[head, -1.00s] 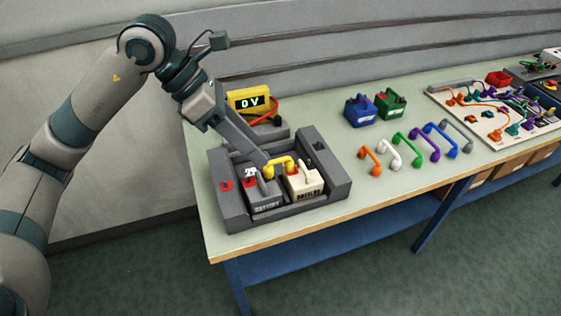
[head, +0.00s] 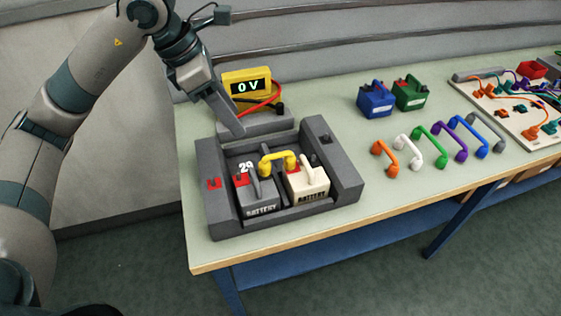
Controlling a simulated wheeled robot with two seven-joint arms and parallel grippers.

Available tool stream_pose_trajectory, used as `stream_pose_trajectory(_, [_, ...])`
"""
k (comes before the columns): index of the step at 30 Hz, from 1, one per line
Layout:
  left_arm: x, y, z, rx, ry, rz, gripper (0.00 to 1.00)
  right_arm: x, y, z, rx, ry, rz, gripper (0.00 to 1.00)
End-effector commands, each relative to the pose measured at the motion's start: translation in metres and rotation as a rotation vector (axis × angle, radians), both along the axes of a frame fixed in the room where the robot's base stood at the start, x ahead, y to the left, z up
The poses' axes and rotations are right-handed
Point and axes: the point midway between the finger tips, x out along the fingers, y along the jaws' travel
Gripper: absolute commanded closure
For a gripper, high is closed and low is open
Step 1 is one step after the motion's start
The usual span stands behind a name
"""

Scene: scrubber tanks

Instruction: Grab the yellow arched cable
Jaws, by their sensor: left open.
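The yellow arched cable (head: 278,158) bridges the grey battery (head: 257,197) and the cream battery (head: 307,185) in the grey battery tray (head: 349,184). My left gripper (head: 238,130) is open, above the back of the tray, up and left of the cable. It is apart from the cable and holds nothing. From this side its fingers overlap each other. My right gripper is not in view.
A yellow meter (head: 247,88) reading 0 V stands behind the tray. A blue battery (head: 375,101) and a green battery (head: 410,95) stand behind a row of arched cables, including an orange one (head: 385,156). A cable board (head: 510,116) lies at right.

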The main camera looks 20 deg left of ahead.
Motion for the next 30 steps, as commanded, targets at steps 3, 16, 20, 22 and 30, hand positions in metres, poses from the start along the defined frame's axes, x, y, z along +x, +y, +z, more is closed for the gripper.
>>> stream_pose_trajectory(3, [0.000,0.001,-0.010,0.002,-0.001,0.001,0.55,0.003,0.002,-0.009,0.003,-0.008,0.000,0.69])
stream_pose_trajectory(16, [0.000,0.000,-0.010,0.001,0.000,0.000,0.55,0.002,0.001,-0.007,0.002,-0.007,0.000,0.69])
stream_pose_trajectory(20, [0.002,-0.003,-0.017,0.000,0.002,0.001,0.55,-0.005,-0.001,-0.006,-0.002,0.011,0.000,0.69])
stream_pose_trajectory(22, [0.003,-0.005,-0.023,0.000,0.003,0.001,0.55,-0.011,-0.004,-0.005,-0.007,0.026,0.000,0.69])
stream_pose_trajectory(30, [0.012,-0.019,-0.062,0.000,0.005,0.000,0.55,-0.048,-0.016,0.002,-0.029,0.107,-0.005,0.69])
